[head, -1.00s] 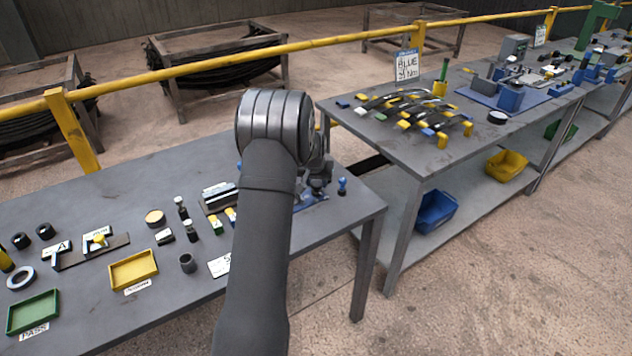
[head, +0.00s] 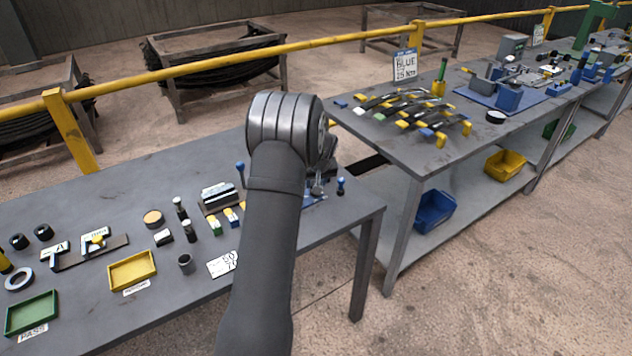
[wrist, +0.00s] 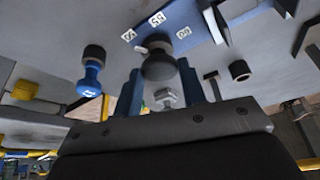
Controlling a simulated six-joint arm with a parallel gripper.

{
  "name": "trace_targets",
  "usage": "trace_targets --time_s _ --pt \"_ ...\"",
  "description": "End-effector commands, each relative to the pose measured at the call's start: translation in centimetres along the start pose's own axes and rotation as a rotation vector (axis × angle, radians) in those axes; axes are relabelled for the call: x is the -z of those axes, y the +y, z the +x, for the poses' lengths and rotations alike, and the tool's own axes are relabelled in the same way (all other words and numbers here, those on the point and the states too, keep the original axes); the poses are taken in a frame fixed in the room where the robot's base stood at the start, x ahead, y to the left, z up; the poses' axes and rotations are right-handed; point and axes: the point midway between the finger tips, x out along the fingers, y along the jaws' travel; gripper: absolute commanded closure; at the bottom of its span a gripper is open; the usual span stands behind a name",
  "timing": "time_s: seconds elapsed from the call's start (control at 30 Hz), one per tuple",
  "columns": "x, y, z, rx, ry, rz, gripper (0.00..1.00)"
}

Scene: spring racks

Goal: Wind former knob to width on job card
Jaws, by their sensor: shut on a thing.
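The former's dark round knob (wrist: 160,62) shows in the wrist view, between the two blue fingers of my gripper (wrist: 160,82). My gripper is shut on it. Behind it lies the former's blue plate (wrist: 184,32) with white number tags; one seems to read 55, the others are hard to read. A light pointer-like piece sticks out left of the knob. In the head view the blue plate (head: 314,198) is mostly hidden by my arm, and so is the knob. A white card (head: 221,265) with large digits lies left of my arm; its right part is covered.
A blue-topped peg (head: 341,186) stands right of the former, near the bench end. Left of my arm are a yellow tray (head: 112,281), a green tray (head: 14,324), small cylinders and a gauge rack. A second bench (head: 450,160) with coloured springs stands at right.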

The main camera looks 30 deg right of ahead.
Motion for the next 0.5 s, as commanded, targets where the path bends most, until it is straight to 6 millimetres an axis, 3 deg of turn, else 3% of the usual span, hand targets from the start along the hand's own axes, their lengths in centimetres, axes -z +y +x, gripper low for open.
trace_targets --time_s 0.17,0.2,0.27,0.5 --pt "0.00 0.01 -0.02 0.000 0.000 0.001 0.85" --pt "0.00 0.01 -0.02 0.000 0.000 0.001 0.55" --pt "0.00 0.01 -0.02 -0.001 0.000 0.001 0.43" --pt "-0.01 0.01 -0.01 -0.001 0.000 0.001 0.42"
